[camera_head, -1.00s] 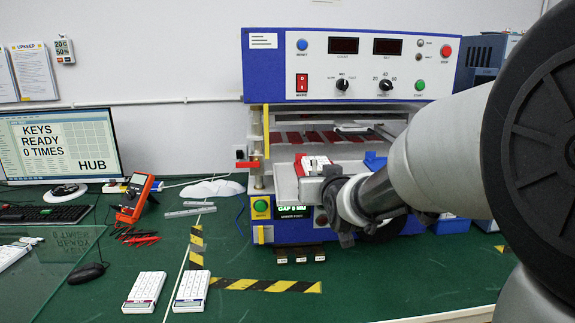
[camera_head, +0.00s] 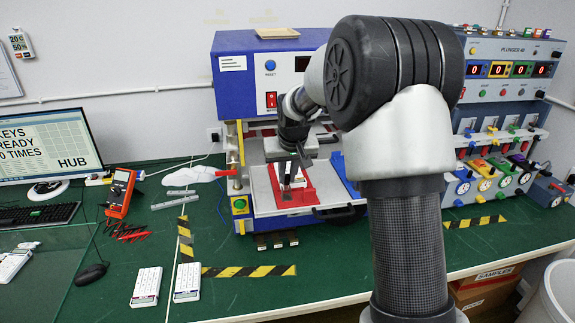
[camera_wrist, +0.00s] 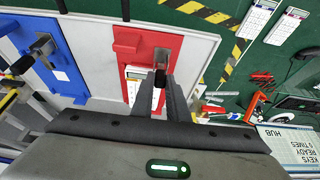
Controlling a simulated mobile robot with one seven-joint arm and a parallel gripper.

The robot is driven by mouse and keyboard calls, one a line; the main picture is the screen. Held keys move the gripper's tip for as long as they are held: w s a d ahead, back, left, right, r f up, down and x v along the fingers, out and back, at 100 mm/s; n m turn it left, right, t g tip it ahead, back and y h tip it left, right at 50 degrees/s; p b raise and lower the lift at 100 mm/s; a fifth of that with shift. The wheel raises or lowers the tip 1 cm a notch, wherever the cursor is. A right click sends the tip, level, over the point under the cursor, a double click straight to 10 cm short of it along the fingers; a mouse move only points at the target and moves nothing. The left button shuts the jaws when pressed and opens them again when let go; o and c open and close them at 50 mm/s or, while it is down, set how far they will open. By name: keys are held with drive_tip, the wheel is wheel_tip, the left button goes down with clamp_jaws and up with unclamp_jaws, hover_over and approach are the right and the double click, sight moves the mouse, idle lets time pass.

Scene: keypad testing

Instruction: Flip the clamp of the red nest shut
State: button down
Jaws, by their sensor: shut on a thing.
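The red nest (camera_head: 306,194) sits on the pale plate at the front of the blue press. It also shows in the wrist view (camera_wrist: 181,48), with a white keypad (camera_wrist: 133,88) in it. The nest's metal clamp (camera_wrist: 162,56) has a dark handle tip (camera_wrist: 158,77) between my fingertips. My gripper (camera_head: 289,182) points down over the red nest and is shut on the clamp handle (camera_wrist: 160,84). My fingers hide part of the clamp and keypad, so the clamp's exact angle is hard to tell.
The blue nest (camera_wrist: 62,72) with its own clamp is beside the red one. The blue press (camera_head: 232,75) rises behind the plate. Two white keypads (camera_head: 146,286) lie on the green bench in front. A plunger tester (camera_head: 500,90) stands at right.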

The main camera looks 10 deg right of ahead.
drive_tip(key=shift+w+g+p, duration=0.35)
drive_tip(key=shift+w+g, duration=0.25)
drive_tip(key=shift+g, duration=0.6)
drive_tip(key=c, duration=1.7)
unclamp_jaws()
drive_tip(key=shift+r, duration=0.15)
drive_tip(key=shift+v, duration=8.6)
drive_tip(key=shift+w, duration=0.2)
